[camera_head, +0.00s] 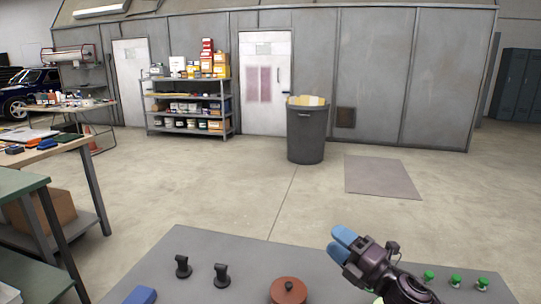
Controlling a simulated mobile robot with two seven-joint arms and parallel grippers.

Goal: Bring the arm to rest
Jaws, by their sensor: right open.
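My right gripper (345,243) comes in from the lower right, above the grey table (235,258). Its blue fingertips point up and to the left, away from the table's near side. The jaws are open and I see nothing held between them. The table top behind the wrist and forearm is partly hidden. My left gripper is not in the view.
On the table are two black upright pieces (182,267) (221,275), a blue block (141,295), a round reddish-brown lidded thing (288,290) and several small green-topped items (455,281). A bin (306,135) and shelves (190,105) stand farther off. Open floor lies between.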

